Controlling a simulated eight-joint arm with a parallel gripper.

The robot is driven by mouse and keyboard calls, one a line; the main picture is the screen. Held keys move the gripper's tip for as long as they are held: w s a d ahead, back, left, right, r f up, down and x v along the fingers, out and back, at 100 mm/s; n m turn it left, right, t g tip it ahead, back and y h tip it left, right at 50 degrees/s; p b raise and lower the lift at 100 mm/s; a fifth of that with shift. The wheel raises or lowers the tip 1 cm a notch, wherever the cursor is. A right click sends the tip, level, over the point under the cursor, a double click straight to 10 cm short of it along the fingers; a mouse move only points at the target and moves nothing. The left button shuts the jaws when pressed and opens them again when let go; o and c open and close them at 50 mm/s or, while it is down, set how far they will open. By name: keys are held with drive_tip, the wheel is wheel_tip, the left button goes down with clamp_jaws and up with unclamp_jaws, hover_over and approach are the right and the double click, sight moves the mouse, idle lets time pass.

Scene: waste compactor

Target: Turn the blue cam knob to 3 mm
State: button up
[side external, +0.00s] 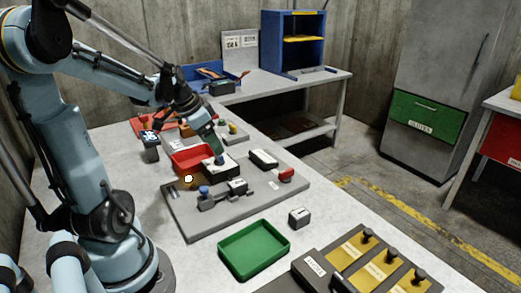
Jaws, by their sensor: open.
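A small blue knob (219,160) stands on a dark block with a white top (227,170), near the middle of the side external view. My gripper (214,150) points down at this knob from the upper left, with its tips at or just above it. The jaws are open, but I cannot tell whether they surround or touch the knob. A second blue knob-like part (204,190) sits on a dark fixture nearer the camera. Any scale marks or the knob's setting are too small to read.
A grey base plate (180,215) carries the fixtures, including a red-ended part (286,175). A red tray (192,152) lies beside the block. A green tray (254,250) and a small grey block (299,217) are in front. A blue cabinet (292,58) stands behind.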

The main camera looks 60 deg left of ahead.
sight(219, 158)
drive_tip(key=shift+x, duration=2.1)
drive_tip(key=c, duration=1.1)
drive_tip(key=shift+o, duration=0.2)
drive_tip(key=n+y, duration=0.1)
drive_tip(key=n, duration=0.1)
drive_tip(key=shift+d+n, duration=0.15)
drive_tip(key=shift+n, duration=0.25)
drive_tip(key=n+y, duration=0.1)
drive_tip(key=n, duration=0.1)
drive_tip(key=n+g, duration=0.1)
drive_tip(key=n, duration=0.1)
drive_tip(key=shift+w+d+y, duration=0.1)
drive_tip(key=shift+y, duration=0.3)
drive_tip(key=n+g, duration=0.1)
drive_tip(key=n, duration=0.2)
drive_tip(key=n+g+y, duration=0.1)
drive_tip(key=n, duration=0.3)
drive_tip(key=shift+w, duration=0.1)
